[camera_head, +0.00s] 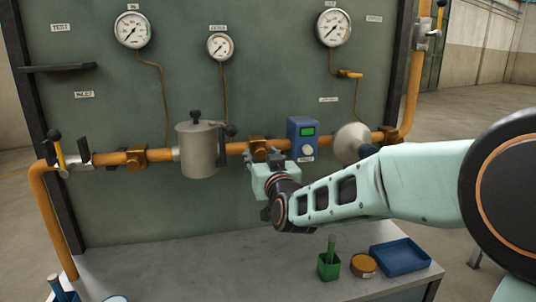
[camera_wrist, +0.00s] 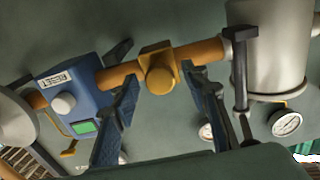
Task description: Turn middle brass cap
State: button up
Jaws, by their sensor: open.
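The middle brass cap (camera_head: 258,145) sits on a brass fitting in the orange pipe, between the grey filter housing (camera_head: 200,148) and the blue meter box (camera_head: 302,138). In the wrist view the brass cap (camera_wrist: 158,76) faces me near the middle of the picture. My gripper (camera_wrist: 156,68) is open, with one dark finger on each side of the fitting. I see gaps between the fingers and the cap. In the head view my gripper (camera_head: 264,160) is at the pipe and partly covers the fitting.
Other brass fittings are on the pipe at left (camera_head: 136,158) and right (camera_head: 380,137). The blue meter box and the filter housing with its dark handle flank my fingers closely. A green cup (camera_head: 328,267), a round tin (camera_head: 363,265) and a blue tray (camera_head: 400,256) are on the bench.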

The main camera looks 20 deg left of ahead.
jog(key=shift+w+a, duration=0.2)
jog(key=shift+w, duration=0.1)
grip_shut()
